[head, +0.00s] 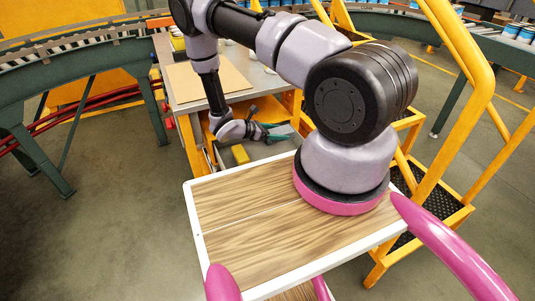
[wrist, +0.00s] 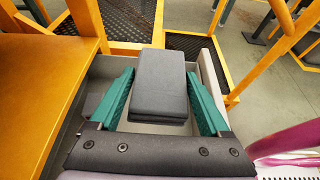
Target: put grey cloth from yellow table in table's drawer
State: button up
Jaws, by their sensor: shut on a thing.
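In the wrist view my gripper (wrist: 160,76) is shut on the folded dark grey cloth (wrist: 158,85), which lies flat between the fingers like a thick pad. The cloth is hard to make out in the head view. Below the gripper is an open grey drawer (wrist: 101,66), which sticks out by the table's orange side. The gripper and cloth hide much of its inside. I cannot tell whether the cloth touches the drawer floor.
A yellow block (head: 240,154) shows near the drawer in the head view. A tan board (head: 208,80) lies on the table. Yellow steps with railings (head: 480,90) stand close on the right. Roller conveyors (head: 70,60) run behind.

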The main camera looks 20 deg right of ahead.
notch_tip(320, 180, down, 9)
jog(key=shift+f, duration=0.1)
dwell(0.3)
jog(key=shift+f, duration=0.1)
jog(key=shift+f, duration=0.45)
jog(key=o, duration=1.2)
jog(key=shift+d+r, duration=0.1)
jog(key=shift+r, duration=0.2)
jog(key=v, duration=1.2)
jog(key=shift+s+r, duration=0.1)
jog(key=shift+r, duration=0.15)
